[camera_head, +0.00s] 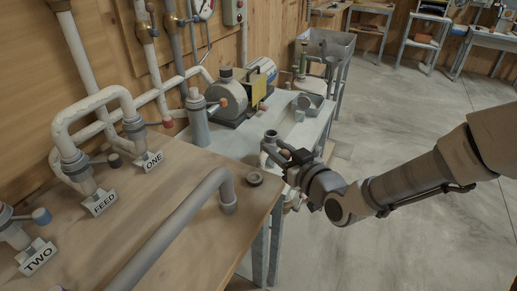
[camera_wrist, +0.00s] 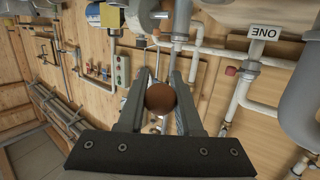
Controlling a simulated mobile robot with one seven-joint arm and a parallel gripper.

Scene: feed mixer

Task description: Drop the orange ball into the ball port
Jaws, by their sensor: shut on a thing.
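In the wrist view the ball (camera_wrist: 160,98), dark orange-brown, sits between the two grey fingers of my gripper (camera_wrist: 162,88). The fingers are closed on its sides. In the head view my gripper (camera_head: 281,151) is over the near edge of the grey bench, and the ball (camera_head: 285,155) shows only as a small brownish spot.
The wooden table (camera_head: 190,190) at left carries pipes with signs ONE (camera_head: 153,161), FEED (camera_head: 102,203) and TWO (camera_head: 38,258). A pump (camera_head: 228,95) stands behind.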

